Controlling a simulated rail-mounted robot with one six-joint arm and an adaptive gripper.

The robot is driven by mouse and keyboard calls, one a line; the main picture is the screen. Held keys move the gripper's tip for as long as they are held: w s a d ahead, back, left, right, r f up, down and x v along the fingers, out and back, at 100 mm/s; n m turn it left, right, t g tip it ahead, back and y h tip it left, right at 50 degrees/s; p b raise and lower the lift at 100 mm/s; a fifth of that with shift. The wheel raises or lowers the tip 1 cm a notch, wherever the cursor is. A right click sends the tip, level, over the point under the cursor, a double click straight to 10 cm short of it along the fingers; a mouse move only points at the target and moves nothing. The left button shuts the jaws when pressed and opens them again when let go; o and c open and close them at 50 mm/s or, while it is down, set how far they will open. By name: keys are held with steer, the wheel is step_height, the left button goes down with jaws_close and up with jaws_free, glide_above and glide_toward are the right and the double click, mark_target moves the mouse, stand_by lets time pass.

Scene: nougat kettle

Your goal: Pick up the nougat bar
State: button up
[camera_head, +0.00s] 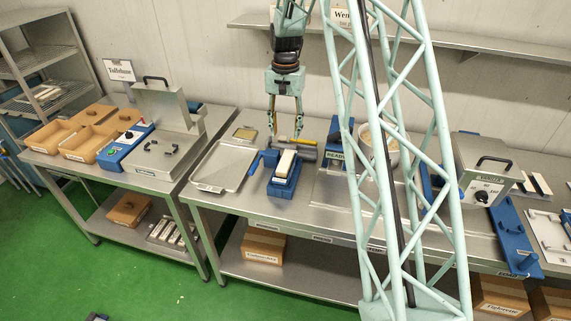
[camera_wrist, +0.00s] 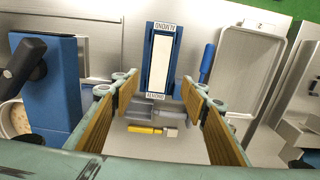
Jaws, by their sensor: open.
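The nougat bar looks to be the pale white bar (camera_head: 285,163) lying in a blue holder (camera_head: 283,188) on the steel table. In the wrist view the white bar (camera_wrist: 161,60) sits lengthwise in the blue holder (camera_wrist: 146,62), with a label at each end. My gripper (camera_head: 285,128) points down above the table, behind the bar in the head view. In the wrist view my gripper (camera_wrist: 160,90) is open and its fingers are empty, with the bar beyond the fingertips.
A yellow-handled tool (camera_wrist: 145,129) lies below my gripper, beside a grey metal piece (camera_wrist: 160,110). A blue-handled tool (camera_wrist: 208,62) and a steel tray (camera_head: 224,166) lie beside the holder. A blue block unit (camera_head: 337,140) stands on the other side.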

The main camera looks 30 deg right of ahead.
steer(key=shift+f, duration=0.15)
glide_above(285, 161)
steer(key=shift+w+d+f+p, duration=0.1)
steer(key=shift+f+p, duration=0.1)
steer(key=shift+f, duration=1.85)
steer(key=shift+w+d+f+p, duration=0.1)
steer(key=shift+f+p, duration=0.05)
steer(key=shift+f, duration=1.9)
steer(key=shift+s+f, duration=0.1)
steer(key=shift+s+a+f+p, duration=0.1)
steer(key=shift+f+p, duration=0.4)
steer(key=shift+f, duration=2.05)
steer(key=shift+c, duration=0.3)
steer(key=c, duration=1)
steer(key=shift+o, duration=0.2)
steer(key=shift+r, duration=0.2)
